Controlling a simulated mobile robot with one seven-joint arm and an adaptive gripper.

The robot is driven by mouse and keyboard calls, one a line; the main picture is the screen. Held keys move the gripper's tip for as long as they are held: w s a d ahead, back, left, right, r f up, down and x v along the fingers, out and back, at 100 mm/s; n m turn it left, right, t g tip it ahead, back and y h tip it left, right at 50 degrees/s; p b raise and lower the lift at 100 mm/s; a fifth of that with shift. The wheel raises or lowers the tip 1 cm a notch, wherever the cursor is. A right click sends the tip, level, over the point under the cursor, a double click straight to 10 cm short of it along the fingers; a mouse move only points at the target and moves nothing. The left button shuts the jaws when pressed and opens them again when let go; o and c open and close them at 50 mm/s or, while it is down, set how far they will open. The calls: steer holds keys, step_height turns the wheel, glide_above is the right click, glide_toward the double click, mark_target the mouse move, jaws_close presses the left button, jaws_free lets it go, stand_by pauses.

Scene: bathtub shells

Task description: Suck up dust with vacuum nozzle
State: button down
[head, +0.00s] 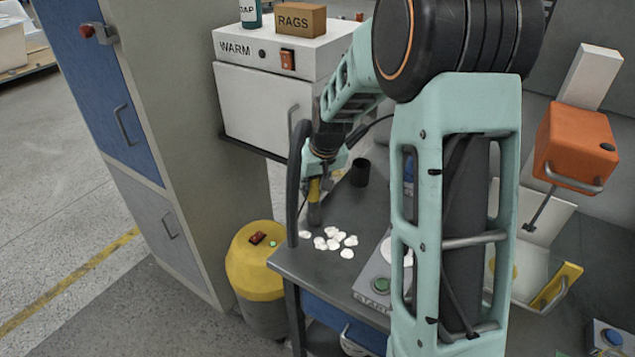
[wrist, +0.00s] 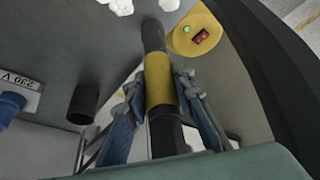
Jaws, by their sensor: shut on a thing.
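My gripper (head: 318,170) (wrist: 160,95) is shut on the vacuum nozzle (head: 314,212), a dark tube with a yellow band. The nozzle also shows in the wrist view (wrist: 158,85), with its fingers on both sides of the yellow band. It points down at the grey worktop, just behind and left of several white dust clumps (head: 334,239). Whether the tip touches the worktop is unclear. Some white clumps show at the top edge of the wrist view (wrist: 121,6). A thick black hose (head: 293,190) hangs left of my gripper.
A yellow-lidded drum (head: 254,265) with a red switch stands left of the worktop (head: 310,264). A black cup (head: 359,172) stands behind the nozzle. A START button panel (head: 376,288) lies right of the dust. A white WARM cabinet (head: 262,105) is behind.

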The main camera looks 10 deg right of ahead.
steer(key=shift+s+d, duration=4.65)
steer(key=shift+s, duration=0.15)
steer(key=shift+s+a+b, duration=0.85)
steer(key=shift+s+a, duration=0.75)
steer(key=shift+a, duration=0.15)
steer(key=shift+w+a, duration=4.6)
steer(key=shift+w, duration=0.2)
step_height(320, 180, up, 7)
steer(key=p, duration=0.4)
steer(key=shift+s, duration=0.15)
